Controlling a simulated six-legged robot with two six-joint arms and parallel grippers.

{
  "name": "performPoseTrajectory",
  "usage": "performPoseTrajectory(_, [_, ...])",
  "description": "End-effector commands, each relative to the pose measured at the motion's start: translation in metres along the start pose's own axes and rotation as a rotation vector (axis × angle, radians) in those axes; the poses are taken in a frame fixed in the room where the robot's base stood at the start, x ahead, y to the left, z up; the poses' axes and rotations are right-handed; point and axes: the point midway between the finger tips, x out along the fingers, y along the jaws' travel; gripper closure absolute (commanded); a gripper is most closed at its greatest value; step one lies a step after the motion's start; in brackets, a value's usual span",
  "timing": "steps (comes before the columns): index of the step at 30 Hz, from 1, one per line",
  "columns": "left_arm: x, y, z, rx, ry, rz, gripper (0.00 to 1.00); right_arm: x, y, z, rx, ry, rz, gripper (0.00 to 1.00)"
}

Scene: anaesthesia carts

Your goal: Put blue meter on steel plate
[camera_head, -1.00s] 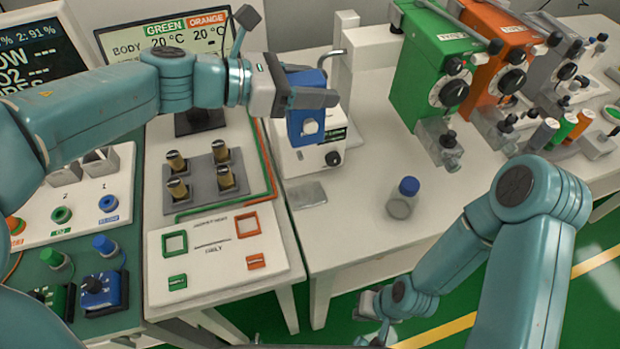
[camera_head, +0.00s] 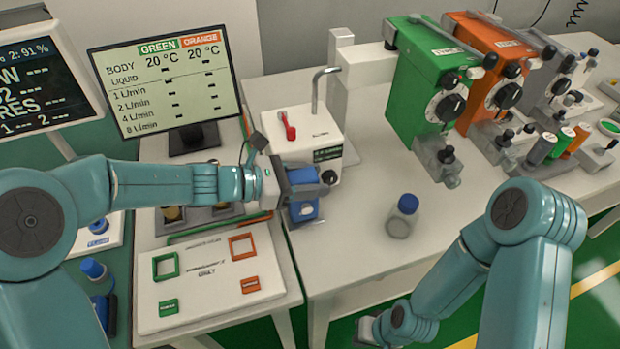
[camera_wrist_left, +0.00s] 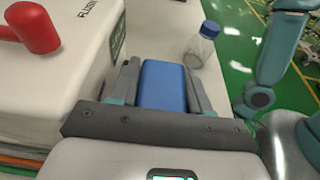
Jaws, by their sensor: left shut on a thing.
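The blue meter (camera_head: 301,178) is held between the fingers of my left gripper (camera_head: 306,195), low over the table in front of the white box. In the left wrist view the meter (camera_wrist_left: 163,86) sits between the two fingers (camera_wrist_left: 162,88). The steel plate lies on the table under or right beside the meter. It is mostly hidden by the meter and the gripper, so I cannot tell whether they touch. My right gripper (camera_head: 368,329) hangs low beyond the table's front edge. It is too small to read its jaws.
A white box (camera_head: 305,140) with a red lever (camera_head: 289,127) stands just behind the meter. A blue-capped bottle (camera_head: 402,217) stands to the right. Green (camera_head: 430,75) and orange (camera_head: 487,60) units stand further back. The table's front right is clear.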

Motion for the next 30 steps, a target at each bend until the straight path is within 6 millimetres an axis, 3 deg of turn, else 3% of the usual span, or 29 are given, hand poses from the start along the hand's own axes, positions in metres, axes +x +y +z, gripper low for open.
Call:
performPoseTrajectory(10, [0.001, 0.0, -0.003, 0.002, -0.002, 0.0, 1.0, 0.006, 0.002, 0.0, 0.0, 0.0, 0.0, 1.0])
performPoseTrajectory(11, [0.001, 0.0, -0.002, 0.001, 0.0, -0.001, 0.43, 0.004, 0.002, 0.0, 0.0, 0.0, 0.0, 1.0])
performPoseTrajectory(12, [0.001, 0.0, -0.002, 0.001, 0.0, -0.001, 0.3, 0.004, 0.001, 0.0, 0.0, 0.0, 0.0, 1.0])
performPoseTrajectory(13, [0.001, 0.0, -0.002, 0.001, 0.0, -0.001, 0.28, 0.004, 0.002, 0.0, 0.0, 0.0, 0.0, 1.0])
performPoseTrajectory(24, [-0.002, 0.0, 0.004, 0.0, 0.0, 0.0, 0.28, -0.004, -0.001, 0.0, 0.0, 0.0, 0.0, 1.0])
performPoseTrajectory(30, [-0.044, 0.002, 0.0, 0.001, -0.002, 0.006, 0.28, 0.004, 0.002, 0.0, 0.0, 0.0, 0.0, 1.0])
